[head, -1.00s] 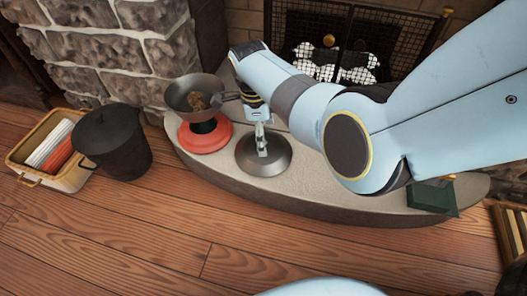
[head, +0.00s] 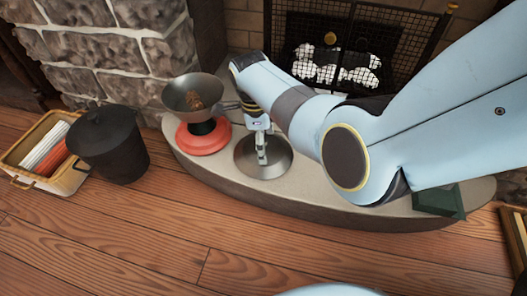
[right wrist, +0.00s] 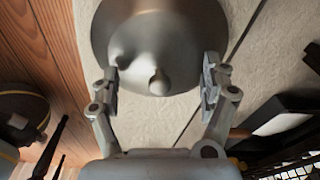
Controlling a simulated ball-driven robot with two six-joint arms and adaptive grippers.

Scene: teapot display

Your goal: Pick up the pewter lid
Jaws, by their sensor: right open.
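The pewter lid (head: 280,163) lies on the pale stone hearth in the head view, a round grey metal dome. It fills the top middle of the right wrist view (right wrist: 160,30), where its small rounded knob (right wrist: 159,84) shows. My right gripper (head: 262,158) is over the lid in the head view. In the right wrist view my right gripper (right wrist: 161,80) is open, with one finger on each side of the knob and a gap on both sides. I cannot tell from these views whether the fingers touch the lid. My left gripper is not in view.
A pan (head: 177,92) with brown contents stands above a red-orange round base (head: 198,142), left of the lid. A black lidded bucket (head: 125,160) and a basket (head: 66,182) are on the floor at left. A dark green box (head: 437,201) sits at the hearth's right end.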

